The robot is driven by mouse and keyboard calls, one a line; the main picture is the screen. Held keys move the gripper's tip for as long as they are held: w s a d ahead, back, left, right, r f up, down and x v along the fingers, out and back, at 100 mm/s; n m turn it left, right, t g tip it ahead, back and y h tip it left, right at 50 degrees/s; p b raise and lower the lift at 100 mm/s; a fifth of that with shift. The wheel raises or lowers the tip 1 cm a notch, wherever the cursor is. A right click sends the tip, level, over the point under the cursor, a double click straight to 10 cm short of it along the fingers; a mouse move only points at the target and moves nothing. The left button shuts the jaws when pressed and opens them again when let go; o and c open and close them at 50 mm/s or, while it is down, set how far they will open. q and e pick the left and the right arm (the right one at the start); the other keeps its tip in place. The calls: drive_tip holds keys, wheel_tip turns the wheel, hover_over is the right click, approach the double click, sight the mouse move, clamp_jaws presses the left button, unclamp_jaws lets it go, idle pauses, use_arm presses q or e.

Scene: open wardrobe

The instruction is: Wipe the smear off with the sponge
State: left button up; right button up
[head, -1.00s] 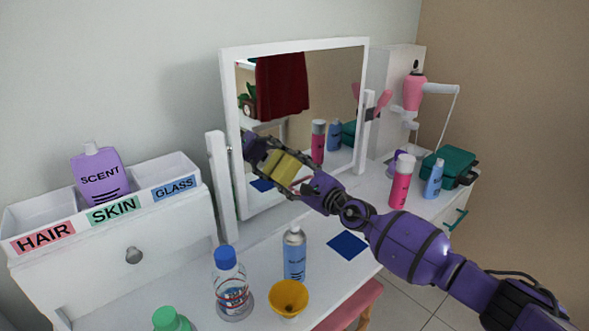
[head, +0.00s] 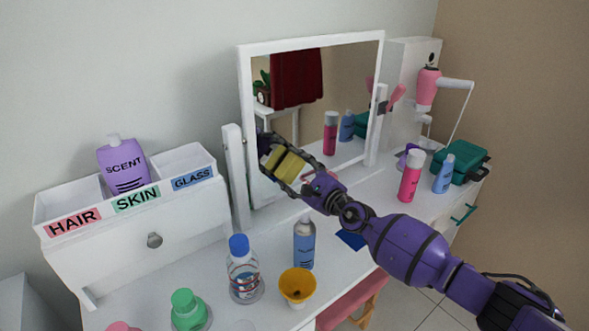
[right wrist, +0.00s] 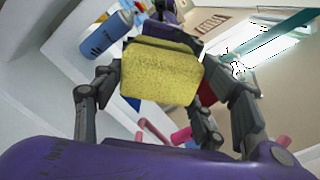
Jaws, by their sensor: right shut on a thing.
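My right gripper (head: 284,163) is shut on a yellow sponge (head: 289,166), in front of the lower left part of the mirror (head: 340,97). The sponge also fills the middle of the right wrist view (right wrist: 161,73), between the fingers. I cannot tell whether the sponge touches the glass. I cannot make out a smear on the glass in the head view; the gripper and sponge hide part of the lower left pane. My left gripper is not in view.
A clear bottle with a blue cap (head: 244,273), a blue spray can (head: 304,243) and a yellow funnel (head: 298,287) stand in front. A pink bottle (head: 411,178), a light-blue bottle (head: 444,175) and a green case (head: 465,163) stand right. A labelled organiser (head: 110,243) is left.

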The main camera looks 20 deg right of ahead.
drive_tip(key=v, duration=0.3)
drive_tip(key=shift+s+d+r+p, duration=0.2)
drive_tip(key=shift+s+d+p, duration=0.05)
drive_tip(key=shift+s+p, duration=0.15)
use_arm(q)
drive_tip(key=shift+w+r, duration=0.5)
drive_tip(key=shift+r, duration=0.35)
use_arm(e)
drive_tip(key=shift+s+d+f, duration=0.1)
drive_tip(key=shift+s+d, duration=0.2)
drive_tip(key=shift+s, duration=0.35)
use_arm(q)
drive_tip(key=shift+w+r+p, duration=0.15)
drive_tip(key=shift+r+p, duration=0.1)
drive_tip(key=shift+p, duration=0.05)
use_arm(e)
drive_tip(key=v, duration=0.3)
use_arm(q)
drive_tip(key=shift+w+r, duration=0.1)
